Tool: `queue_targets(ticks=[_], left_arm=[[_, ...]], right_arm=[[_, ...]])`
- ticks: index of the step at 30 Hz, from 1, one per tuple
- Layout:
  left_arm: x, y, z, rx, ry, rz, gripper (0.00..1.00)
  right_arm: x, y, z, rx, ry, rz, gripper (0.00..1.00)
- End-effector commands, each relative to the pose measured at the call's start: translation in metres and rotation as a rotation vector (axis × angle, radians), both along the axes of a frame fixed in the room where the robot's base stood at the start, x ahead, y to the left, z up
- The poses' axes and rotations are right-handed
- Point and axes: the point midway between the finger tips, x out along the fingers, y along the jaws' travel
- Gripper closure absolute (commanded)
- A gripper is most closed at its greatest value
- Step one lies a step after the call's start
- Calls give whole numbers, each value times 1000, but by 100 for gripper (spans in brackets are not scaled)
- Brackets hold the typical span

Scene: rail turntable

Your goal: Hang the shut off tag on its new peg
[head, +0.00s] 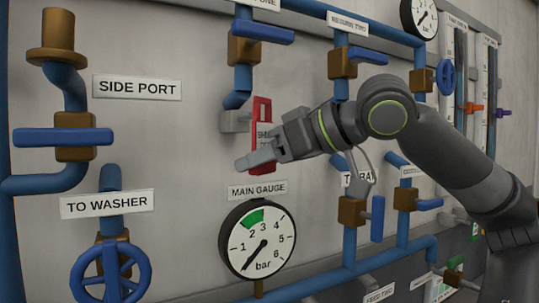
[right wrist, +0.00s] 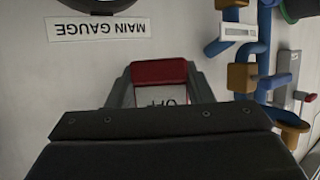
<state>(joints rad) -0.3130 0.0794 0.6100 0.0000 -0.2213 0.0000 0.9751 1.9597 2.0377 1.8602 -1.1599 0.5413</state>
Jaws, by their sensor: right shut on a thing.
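The red shut off tag (head: 262,112) hangs upright in front of the wall panel, with a white lettered face partly covered by my fingers. My right gripper (head: 259,159) is shut on its lower part. In the right wrist view the tag's red end (right wrist: 160,72) shows between the fingers (right wrist: 161,92), with part of its lettering below. A grey bracket (head: 235,121) on the wall is just left of the tag's upper part. I cannot tell whether the tag is on a peg there. My left gripper is not in view.
The main gauge (head: 257,240) and its label (head: 258,191) are just below the gripper. Blue pipes and a valve with a blue handle (head: 263,32) are above. A blue handwheel (head: 110,274) is at lower left. Bare wall lies left of the bracket.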

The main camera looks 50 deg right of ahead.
Motion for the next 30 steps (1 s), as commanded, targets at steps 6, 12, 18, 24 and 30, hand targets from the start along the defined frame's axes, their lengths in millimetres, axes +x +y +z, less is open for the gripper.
queue_targets(ticks=[6,12,18,24,30], left_arm=[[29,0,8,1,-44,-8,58],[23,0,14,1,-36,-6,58],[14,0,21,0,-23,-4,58],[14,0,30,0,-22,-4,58],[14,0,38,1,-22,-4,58]], right_arm=[[13,-4,0,0,1,0,75],[24,-8,-1,0,1,1,75],[36,-11,-2,1,1,0,75],[47,-15,-2,1,1,1,75],[58,-19,-3,1,1,0,75]])
